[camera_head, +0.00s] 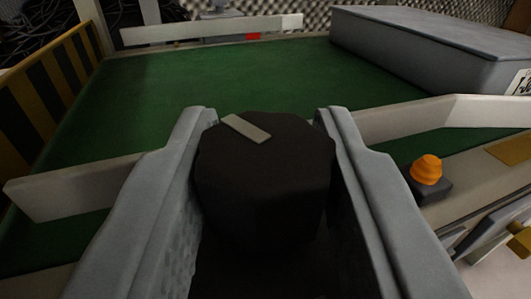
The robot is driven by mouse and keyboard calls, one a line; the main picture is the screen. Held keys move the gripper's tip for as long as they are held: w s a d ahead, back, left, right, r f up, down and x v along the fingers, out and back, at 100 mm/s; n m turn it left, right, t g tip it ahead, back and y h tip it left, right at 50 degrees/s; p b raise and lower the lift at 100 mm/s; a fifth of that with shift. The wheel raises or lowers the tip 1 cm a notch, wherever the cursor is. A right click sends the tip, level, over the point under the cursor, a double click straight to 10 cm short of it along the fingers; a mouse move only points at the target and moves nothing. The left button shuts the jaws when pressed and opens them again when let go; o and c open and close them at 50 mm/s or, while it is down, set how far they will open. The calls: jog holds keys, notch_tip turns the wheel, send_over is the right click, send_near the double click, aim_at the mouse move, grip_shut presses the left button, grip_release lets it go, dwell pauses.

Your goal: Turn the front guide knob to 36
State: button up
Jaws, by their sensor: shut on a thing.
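The front guide knob (266,172) is a black, many-sided knob with a pale pointer bar on its top face. The bar is tilted, running from upper left to lower right. My gripper (264,130) is around the knob, one grey finger on each side, and is shut on it. The knob's lower part lies in shadow between the fingers. No scale or number for the knob is visible.
A green conveyor belt (190,90) lies beyond. A pale guide rail shows left (75,187) and right (430,118) of my gripper. A grey box (440,45) sits at the back right. An orange button (427,169) is at the right. A striped barrier (50,90) stands left.

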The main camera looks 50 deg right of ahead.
jog(key=shift+m+g+h, duration=0.4)
jog(key=shift+g, duration=0.1)
jog(key=o, duration=0.9)
jog(key=shift+o, duration=0.2)
jog(key=shift+a, duration=0.1)
jog(key=v, duration=1.1)
jog(key=shift+s+a, duration=0.25)
jog(key=shift+a, duration=0.05)
